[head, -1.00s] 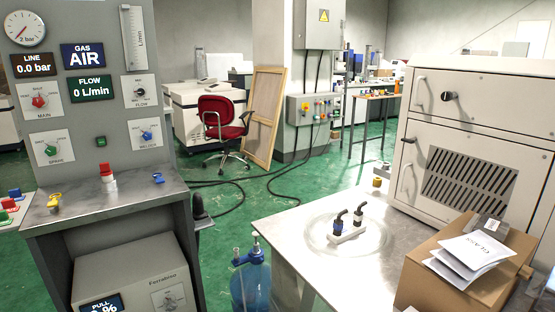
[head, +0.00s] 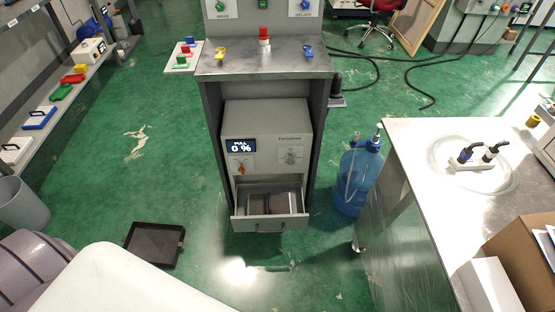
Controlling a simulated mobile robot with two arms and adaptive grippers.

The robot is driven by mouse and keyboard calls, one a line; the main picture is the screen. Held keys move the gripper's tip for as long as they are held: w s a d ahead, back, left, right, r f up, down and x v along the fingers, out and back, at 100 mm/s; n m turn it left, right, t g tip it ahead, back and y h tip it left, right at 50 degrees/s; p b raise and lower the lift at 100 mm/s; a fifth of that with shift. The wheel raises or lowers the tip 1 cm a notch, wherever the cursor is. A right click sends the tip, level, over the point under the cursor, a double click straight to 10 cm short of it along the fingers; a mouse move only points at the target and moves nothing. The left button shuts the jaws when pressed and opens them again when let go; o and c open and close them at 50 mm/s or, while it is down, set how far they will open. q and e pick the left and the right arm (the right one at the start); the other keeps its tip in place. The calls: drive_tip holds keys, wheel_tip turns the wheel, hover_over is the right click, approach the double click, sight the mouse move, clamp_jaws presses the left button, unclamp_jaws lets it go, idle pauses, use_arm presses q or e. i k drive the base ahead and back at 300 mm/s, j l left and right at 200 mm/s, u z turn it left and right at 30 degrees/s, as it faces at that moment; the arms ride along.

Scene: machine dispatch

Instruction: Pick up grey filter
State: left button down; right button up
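No thing in the head view can be named for certain as the grey filter. A grey machine (head: 266,132) with a "PULL 0 %" display stands under the metal bench, and its bottom drawer (head: 270,224) is pulled out. Dark grey flat contents (head: 258,203) show inside the drawer; I cannot tell if they are the filter. A black shallow tray (head: 154,244) lies on the floor left of the drawer. Neither of my grippers is in view.
The bench top (head: 262,66) holds small red, yellow and blue parts. A blue bottle (head: 357,180) stands right of the machine, beside a metal table (head: 440,145). Shelves (head: 75,75) with coloured items and a grey bin (head: 22,205) are at left. Green floor in front is partly clear.

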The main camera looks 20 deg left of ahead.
sight(258, 204)
drive_tip(key=u, duration=0.8)
